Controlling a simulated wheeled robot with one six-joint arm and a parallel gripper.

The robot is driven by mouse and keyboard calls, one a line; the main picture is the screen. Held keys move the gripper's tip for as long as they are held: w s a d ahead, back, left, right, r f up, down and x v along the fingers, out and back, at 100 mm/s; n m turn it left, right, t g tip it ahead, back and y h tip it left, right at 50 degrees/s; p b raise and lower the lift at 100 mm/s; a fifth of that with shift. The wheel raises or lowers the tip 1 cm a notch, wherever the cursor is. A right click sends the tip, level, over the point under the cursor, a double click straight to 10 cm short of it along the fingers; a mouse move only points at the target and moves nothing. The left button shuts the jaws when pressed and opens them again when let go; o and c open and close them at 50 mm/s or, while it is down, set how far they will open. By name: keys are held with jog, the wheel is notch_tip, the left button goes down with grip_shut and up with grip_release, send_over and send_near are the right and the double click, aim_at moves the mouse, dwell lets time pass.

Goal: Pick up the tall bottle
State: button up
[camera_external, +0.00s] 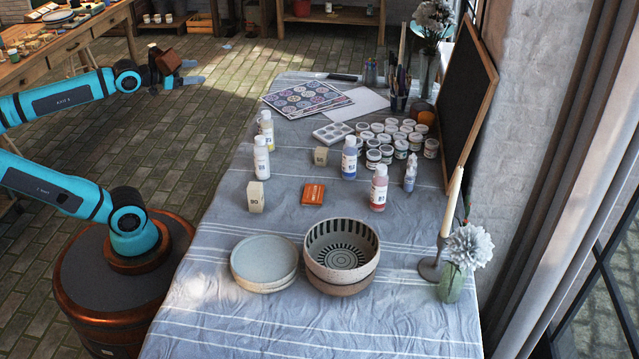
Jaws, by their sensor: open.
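Several bottles stand upright on the cloth-covered table. Two white bottles are at the left, one farther back (266,128) and one nearer (261,158). A white bottle with a blue lower part (349,158) stands mid-table. A bottle with a red lower part (379,188) stands nearer the front right, and a smaller blue-and-white bottle (410,173) is to its right. I cannot tell for sure which one is the tall bottle. My gripper (189,72) is open and empty, off the table's left side, over the floor and well apart from all the bottles.
The table (215,285) also holds stacked plates (264,257), striped bowls (341,247), an orange box (313,194), small pale blocks, several paint jars (387,140) and a candle holder (432,268). A blackboard (466,100) leans at the right.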

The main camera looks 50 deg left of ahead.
jog(key=d+f+m+g+h, duration=0.1)
jog(key=d+f+m+g, duration=0.2)
jog(key=d+f+m, duration=0.35)
jog(key=m+y, duration=0.2)
jog(key=m, duration=2.4)
send_near(255, 148)
jog(key=shift+n+t, duration=0.25)
jog(key=shift+t, duration=0.15)
jog(key=shift+f+x, duration=0.15)
jog(key=shift+x, duration=2.9)
jog(key=shift+f+x, duration=0.15)
jog(key=shift+x, duration=2.9)
jog(key=shift+s, duration=0.15)
jog(key=shift+c, duration=0.4)
grip_shut()
